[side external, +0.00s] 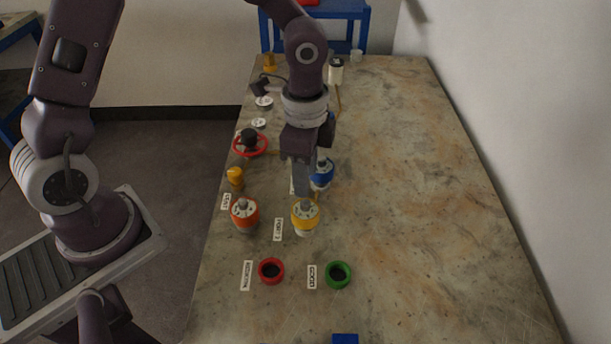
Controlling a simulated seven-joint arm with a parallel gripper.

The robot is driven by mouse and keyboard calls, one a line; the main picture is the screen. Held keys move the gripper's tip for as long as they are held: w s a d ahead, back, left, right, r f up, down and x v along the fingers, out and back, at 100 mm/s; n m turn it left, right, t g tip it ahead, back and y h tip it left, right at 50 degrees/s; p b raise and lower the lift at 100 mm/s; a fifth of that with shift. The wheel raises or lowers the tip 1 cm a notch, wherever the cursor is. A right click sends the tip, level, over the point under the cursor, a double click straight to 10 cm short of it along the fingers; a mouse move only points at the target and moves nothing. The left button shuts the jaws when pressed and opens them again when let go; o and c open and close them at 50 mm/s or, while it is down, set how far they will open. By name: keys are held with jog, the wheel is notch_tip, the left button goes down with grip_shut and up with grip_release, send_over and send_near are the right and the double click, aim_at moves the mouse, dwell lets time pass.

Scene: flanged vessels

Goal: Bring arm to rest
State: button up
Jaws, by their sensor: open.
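My gripper (302,190) points down over the stone-topped table (440,220), with its fingers at the upper edge of the yellow flanged vessel (305,219). From this angle I cannot tell whether the fingers are around its top knob or behind it. An orange flanged vessel (245,215) stands to the left. A blue flanged vessel (322,174) stands behind on the right, partly hidden by my gripper.
A red ring (271,271) and a green ring (338,274) lie in front beside labels. A red handwheel (250,143), a small yellow part (236,177) and a white-and-black container (336,71) stand farther back. The table's right side is clear.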

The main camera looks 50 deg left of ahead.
jog(key=s+a+r+n+t+y, duration=0.1)
jog(key=s+a+r+n, duration=0.15)
jog(key=r, duration=0.25)
jog(key=s+a+r+n+t, duration=0.1)
jog(key=s+a+r+n, duration=0.15)
jog(key=r, duration=0.35)
jog(key=s+a+r+n+t, duration=0.1)
jog(key=s+r+n, duration=0.2)
jog(key=s, duration=0.3)
jog(key=s+a+r+n+t+h, duration=0.1)
jog(key=s+a+r+n+t, duration=0.1)
jog(key=s+r+n, duration=0.2)
jog(key=shift+s+t, duration=0.3)
jog(key=shift+s, duration=0.95)
jog(key=shift+r, duration=0.1)
dwell(1.1)
